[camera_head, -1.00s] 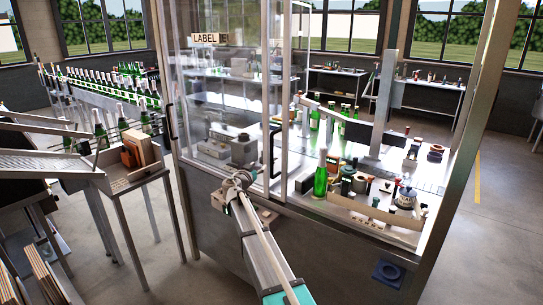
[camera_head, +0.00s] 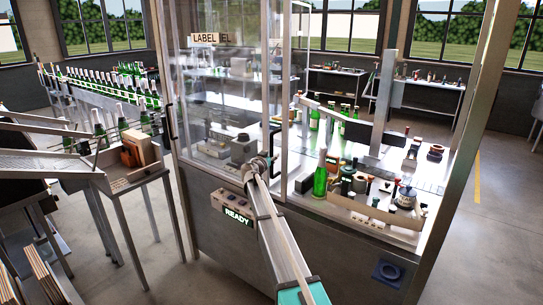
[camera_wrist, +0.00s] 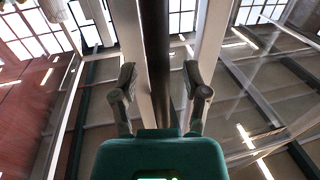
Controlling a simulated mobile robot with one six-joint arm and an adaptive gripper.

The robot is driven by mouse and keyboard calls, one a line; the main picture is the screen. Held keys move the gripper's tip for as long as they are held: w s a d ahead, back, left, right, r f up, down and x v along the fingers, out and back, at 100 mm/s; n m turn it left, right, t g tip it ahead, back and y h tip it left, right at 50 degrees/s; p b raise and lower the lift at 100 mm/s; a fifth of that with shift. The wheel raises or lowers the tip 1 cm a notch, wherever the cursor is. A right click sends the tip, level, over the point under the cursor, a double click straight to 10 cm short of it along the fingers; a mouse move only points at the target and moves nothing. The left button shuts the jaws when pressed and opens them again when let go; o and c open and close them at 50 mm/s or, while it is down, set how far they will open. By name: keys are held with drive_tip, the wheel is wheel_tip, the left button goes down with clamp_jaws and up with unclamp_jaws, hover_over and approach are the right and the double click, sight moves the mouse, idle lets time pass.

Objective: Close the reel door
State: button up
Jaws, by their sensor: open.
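The reel door appears to be the clear panel (camera_head: 222,95) in a metal frame on the left front of the machine. A dark upright handle (camera_head: 273,142) stands at its right edge, partly hidden by my gripper. My gripper (camera_head: 264,161) is at the lower end of this handle in the head view. In the wrist view my gripper (camera_wrist: 161,90) has its two fingers apart, with a dark upright bar (camera_wrist: 155,55) between them in the picture, likely the handle. I cannot tell whether the fingers touch it, nor how far the door stands open.
A control box (camera_head: 232,208) reading READY is below the panel, left of my arm. Green bottles (camera_head: 320,180) and small parts stand on the worktop (camera_head: 345,150) right of the frame post (camera_head: 300,90). A bottle conveyor and a table (camera_head: 125,180) are at left.

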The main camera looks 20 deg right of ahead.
drive_tip(key=shift+w+d, duration=0.2)
clamp_jaws()
idle(0.3)
